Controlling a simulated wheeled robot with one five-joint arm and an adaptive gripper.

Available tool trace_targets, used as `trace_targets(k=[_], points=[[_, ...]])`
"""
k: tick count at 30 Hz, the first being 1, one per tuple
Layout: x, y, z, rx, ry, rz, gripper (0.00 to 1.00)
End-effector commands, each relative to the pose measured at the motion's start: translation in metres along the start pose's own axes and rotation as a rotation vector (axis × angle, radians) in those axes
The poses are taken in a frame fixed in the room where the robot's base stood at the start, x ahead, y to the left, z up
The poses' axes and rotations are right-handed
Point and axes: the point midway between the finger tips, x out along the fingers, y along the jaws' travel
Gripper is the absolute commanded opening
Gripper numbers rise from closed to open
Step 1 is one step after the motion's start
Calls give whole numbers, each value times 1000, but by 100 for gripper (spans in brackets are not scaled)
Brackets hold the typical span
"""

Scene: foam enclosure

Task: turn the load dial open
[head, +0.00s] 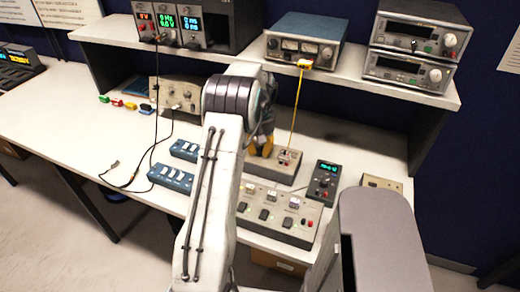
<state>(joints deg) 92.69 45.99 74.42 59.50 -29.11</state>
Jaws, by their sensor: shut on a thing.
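My gripper (264,146) shows partly behind my own arm, with dark links and yellow-orange fingertips. It points down at the left part of the top of a low grey-brown box (285,176) on the bench. The fingertips are shut on what appears to be the load dial there. The dial itself is hidden by the fingers and my arm, so its angle cannot be read. The right part of the box has small terminals (289,157), and a yellow lead (296,108) runs up from them to the blue metered instrument (306,41) on the shelf.
A grey switch panel (274,226) sits in front of the box, and a dark meter with a green display (323,181) stands to its right. Blue switch blocks (171,178) and loose dark leads (125,180) lie left. The shelf (350,85) overhangs behind. The left bench is mostly clear.

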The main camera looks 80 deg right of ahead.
Motion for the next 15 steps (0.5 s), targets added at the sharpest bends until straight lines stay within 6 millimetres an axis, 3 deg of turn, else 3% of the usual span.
trace_targets(k=[15], points=[[3, -1, 2, -380, -7, -6, 0]])
